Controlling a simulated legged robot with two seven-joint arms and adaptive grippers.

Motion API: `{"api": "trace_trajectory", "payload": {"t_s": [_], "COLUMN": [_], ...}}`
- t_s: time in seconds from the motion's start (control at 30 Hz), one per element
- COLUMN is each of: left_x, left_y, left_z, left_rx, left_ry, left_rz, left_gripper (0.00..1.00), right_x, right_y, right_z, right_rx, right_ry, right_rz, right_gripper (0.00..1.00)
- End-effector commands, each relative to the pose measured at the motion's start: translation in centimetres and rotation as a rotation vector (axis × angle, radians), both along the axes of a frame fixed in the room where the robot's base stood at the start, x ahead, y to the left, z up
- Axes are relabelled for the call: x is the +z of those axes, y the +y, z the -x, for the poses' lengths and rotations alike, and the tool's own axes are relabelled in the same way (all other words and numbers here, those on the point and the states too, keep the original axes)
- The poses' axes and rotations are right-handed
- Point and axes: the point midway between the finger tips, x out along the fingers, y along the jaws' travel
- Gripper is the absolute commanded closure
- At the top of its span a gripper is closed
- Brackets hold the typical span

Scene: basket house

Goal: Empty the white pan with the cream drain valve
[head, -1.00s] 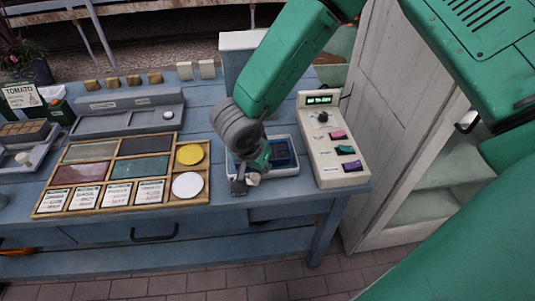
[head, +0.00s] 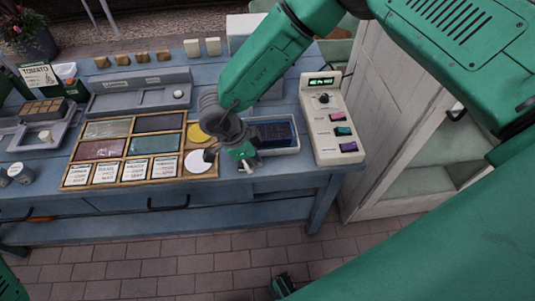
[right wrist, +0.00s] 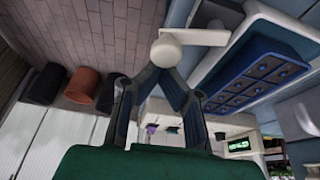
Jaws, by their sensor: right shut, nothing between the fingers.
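The white pan (head: 286,150) sits at the front edge of the blue bench, with a dark blue celled tray (head: 272,131) in it. The tray also shows at the right of the right wrist view (right wrist: 262,70). The cream drain valve (right wrist: 165,50), a round knob with a bar, shows just beyond my fingertips in that view. My right gripper (head: 240,157) is at the pan's front left corner, shut and empty, close to the valve. I cannot tell whether it touches the valve. Any water in the pan cannot be made out.
A cream control box (head: 333,120) with a dial and coloured buttons stands right of the pan. A wooden sectioned tray (head: 127,149) with seed cards lies to the left. The floor in front of the bench is mostly clear.

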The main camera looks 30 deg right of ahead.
Motion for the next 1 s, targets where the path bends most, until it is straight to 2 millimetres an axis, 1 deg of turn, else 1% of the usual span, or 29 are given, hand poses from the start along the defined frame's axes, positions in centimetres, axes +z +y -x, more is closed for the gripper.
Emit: {"api": "trace_trajectory", "payload": {"t_s": [0.27, 0.67, 1.0], "left_x": [0.0, -0.3, -0.2], "left_y": [0.0, 0.0, 0.0], "left_z": [0.0, 0.0, 0.0], "left_rx": [0.0, 0.0, 0.0], "left_ry": [0.0, 0.0, 0.0], "left_rz": [0.0, 0.0, 0.0], "left_gripper": [1.0, 1.0, 1.0], "right_x": [0.0, 0.0, 0.1], "right_y": [0.1, 0.1, 0.1], "right_z": [-0.1, -1.6, -1.6], "right_rx": [-0.001, 0.001, 0.001], "right_ry": [-0.001, -0.001, -0.001], "right_rz": [-0.001, -0.001, -0.001], "right_gripper": [1.0, 1.0, 1.0]}}
